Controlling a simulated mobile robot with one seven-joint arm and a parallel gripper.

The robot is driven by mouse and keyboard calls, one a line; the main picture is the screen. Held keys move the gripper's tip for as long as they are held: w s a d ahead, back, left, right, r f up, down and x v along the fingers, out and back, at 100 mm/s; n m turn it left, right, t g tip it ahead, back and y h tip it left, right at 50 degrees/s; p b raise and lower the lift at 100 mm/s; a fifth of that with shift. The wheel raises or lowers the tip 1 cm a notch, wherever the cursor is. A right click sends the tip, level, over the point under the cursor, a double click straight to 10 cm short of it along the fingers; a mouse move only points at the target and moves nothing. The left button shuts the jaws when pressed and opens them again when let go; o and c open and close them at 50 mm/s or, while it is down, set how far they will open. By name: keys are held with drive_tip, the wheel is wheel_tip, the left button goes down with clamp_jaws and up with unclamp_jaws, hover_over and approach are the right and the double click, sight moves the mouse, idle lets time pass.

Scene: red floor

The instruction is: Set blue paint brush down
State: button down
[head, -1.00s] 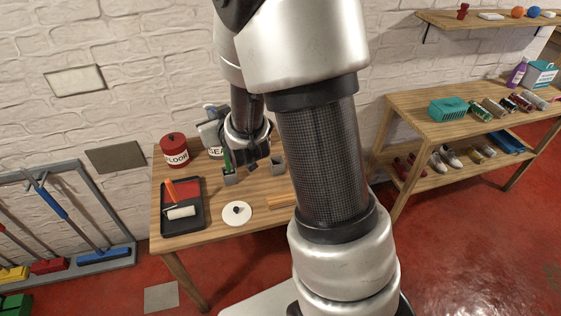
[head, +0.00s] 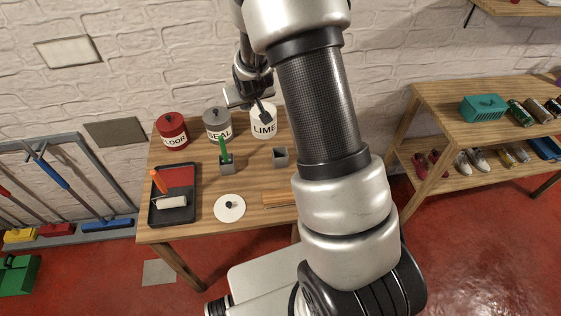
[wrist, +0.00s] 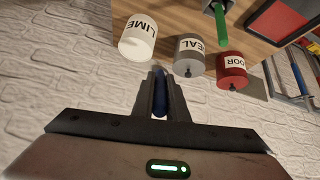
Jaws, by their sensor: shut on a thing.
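My gripper (head: 262,112) is shut on the blue paint brush and shows in front of the white LIME can in the head view. In the wrist view the blue paint brush (wrist: 160,103) shows as a blue handle between the two fingers; its bristles cannot be made out. A grey holder (head: 227,167) with a green brush (head: 223,147) standing in it is on the wooden table (head: 245,178). A second grey holder (head: 280,158) stands to its right and shows nothing in it. The gripper is above the table, towards the wall.
LIME (head: 264,124), SEAL (head: 217,124) and FLOOR (head: 172,131) cans line the table's back. A black tray (head: 161,215) with a roller (head: 170,202), a white disc (head: 230,207) and a wooden piece (head: 279,200) lie in front. A shelf (head: 440,90) stands right.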

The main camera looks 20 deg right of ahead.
drive_tip(key=s+d+f+m+g, duration=0.35)
drive_tip(key=d+f+g, duration=0.3)
drive_tip(key=d, duration=0.25)
wheel_tip(320, 180, down, 9)
drive_tip(key=s+g, duration=0.1)
drive_tip(key=shift+a+y, duration=0.15)
drive_tip(key=shift+y, duration=0.25)
drive_tip(key=shift+s+f, duration=0.1)
drive_tip(key=shift+f, duration=0.2)
drive_tip(key=c, duration=1.7)
unclamp_jaws()
drive_tip(key=shift+r, duration=0.1)
drive_tip(key=shift+c, duration=0.2)
drive_tip(key=shift+r, duration=0.1)
